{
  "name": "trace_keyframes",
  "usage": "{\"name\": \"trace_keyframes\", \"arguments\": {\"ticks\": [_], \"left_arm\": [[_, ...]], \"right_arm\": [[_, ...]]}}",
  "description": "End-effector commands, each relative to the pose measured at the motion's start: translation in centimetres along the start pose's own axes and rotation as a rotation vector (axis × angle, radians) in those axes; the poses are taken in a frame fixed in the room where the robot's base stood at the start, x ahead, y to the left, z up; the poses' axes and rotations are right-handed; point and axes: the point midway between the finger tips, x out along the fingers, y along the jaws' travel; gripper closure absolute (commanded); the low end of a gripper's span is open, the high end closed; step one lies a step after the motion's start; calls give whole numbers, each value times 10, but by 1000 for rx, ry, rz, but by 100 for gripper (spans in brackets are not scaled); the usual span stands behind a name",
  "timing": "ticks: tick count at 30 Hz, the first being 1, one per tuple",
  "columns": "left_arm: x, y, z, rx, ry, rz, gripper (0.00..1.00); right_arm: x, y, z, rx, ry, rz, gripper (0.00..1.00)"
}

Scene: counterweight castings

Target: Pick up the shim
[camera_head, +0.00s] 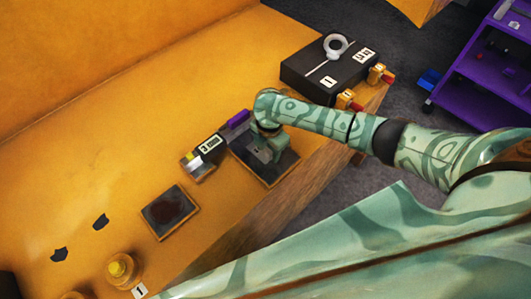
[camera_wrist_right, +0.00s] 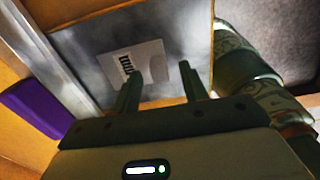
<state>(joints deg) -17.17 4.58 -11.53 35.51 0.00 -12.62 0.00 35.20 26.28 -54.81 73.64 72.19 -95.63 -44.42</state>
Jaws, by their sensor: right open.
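The shim looks like a thin light-grey square plate (camera_wrist_right: 150,62) with a printed black mark, lying flat on a grey tray (camera_wrist_right: 95,45) in the right wrist view. In the head view the tray (camera_head: 283,168) looks dark with a wooden rim and sits at the table's edge. My right gripper (camera_wrist_right: 160,78) is open, its two fingers over the near part of the plate; contact cannot be told. In the head view the right gripper (camera_head: 265,153) is above the tray and hides part of it. My left gripper is not in view.
A purple block (camera_head: 238,118) and a black-and-white sign (camera_head: 210,145) are beside the tray. A black casting (camera_head: 320,76) with a ring stands at the far end. A small dark-red pad tray (camera_head: 170,212) and a yellow knob (camera_head: 118,268) are nearer. The table's left side is mostly clear.

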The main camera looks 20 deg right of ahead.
Motion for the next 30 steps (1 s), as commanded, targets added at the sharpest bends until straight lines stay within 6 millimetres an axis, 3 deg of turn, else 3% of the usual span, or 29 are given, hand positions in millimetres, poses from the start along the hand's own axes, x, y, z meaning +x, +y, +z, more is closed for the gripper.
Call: {"name": "trace_keyframes", "arguments": {"ticks": [8,13,14,24,30], "left_arm": [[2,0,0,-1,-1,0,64],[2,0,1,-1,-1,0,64],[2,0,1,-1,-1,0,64],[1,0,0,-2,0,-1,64],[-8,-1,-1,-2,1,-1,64]], "right_arm": [[6,0,0,-1,0,2,56],[6,0,0,-1,0,2,98],[6,0,0,0,0,2,100],[3,1,0,0,0,3,100],[-19,1,0,0,0,4,100]]}}
